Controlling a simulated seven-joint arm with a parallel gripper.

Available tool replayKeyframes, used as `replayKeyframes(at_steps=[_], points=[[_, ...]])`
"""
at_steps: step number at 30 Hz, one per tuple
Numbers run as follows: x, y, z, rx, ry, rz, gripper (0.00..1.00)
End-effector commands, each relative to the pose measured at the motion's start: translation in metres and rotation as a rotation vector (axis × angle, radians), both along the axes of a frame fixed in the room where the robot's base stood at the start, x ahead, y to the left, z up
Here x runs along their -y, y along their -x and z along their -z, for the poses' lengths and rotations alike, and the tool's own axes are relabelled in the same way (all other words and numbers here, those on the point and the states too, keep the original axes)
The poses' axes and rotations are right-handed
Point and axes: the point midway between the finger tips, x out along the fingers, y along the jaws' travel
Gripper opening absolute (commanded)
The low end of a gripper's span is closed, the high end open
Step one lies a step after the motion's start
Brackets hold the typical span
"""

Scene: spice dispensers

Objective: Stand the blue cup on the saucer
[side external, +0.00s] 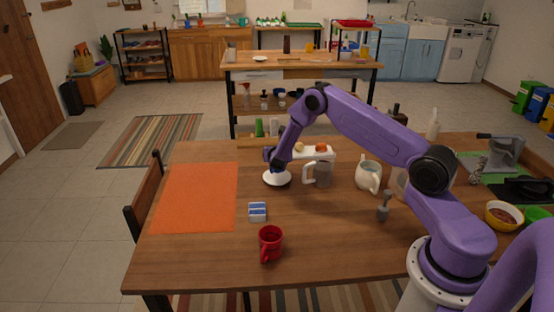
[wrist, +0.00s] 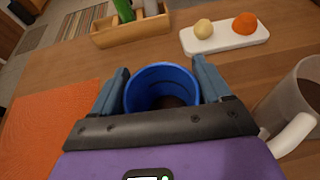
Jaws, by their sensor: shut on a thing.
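My gripper (wrist: 160,82) is shut on the blue cup (wrist: 162,72), with one finger on each side of it. The cup's round mouth faces the wrist camera and its inside looks dark at the bottom. The white saucer (side external: 277,179) is on the wooden table, right of the orange mat, in the side view. My gripper (side external: 271,155) is just above the saucer there. The cup is small and mostly hidden by my gripper in that view, so I cannot tell whether it touches the saucer. The saucer is hidden in the wrist view.
A glass mug (side external: 323,174) with a white handle stands close right of the saucer. A white tray (wrist: 226,38) with two round foods and a wooden box (wrist: 130,32) lie behind. A blue-white box (side external: 257,212) and red mug (side external: 270,243) stand in front. The orange mat (side external: 196,197) is bare.

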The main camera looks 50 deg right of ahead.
Motion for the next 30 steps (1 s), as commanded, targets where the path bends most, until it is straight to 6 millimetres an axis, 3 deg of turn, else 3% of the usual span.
replayKeyframes(at_steps=[5, 12, 25, 26, 27, 30], points=[[0.002, -0.006, 0.008, 0.002, 0.0, 0.001, 0.36], [0.002, -0.005, 0.034, 0.001, 0.0, 0.0, 0.36], [0.002, -0.005, 0.038, 0.001, 0.0, 0.0, 0.36], [0.001, -0.004, 0.039, 0.0, 0.0, 0.0, 0.83], [0.001, -0.004, 0.039, 0.001, -0.001, 0.0, 0.96], [0.001, -0.004, 0.039, 0.0, 0.0, 0.0, 1.0]])
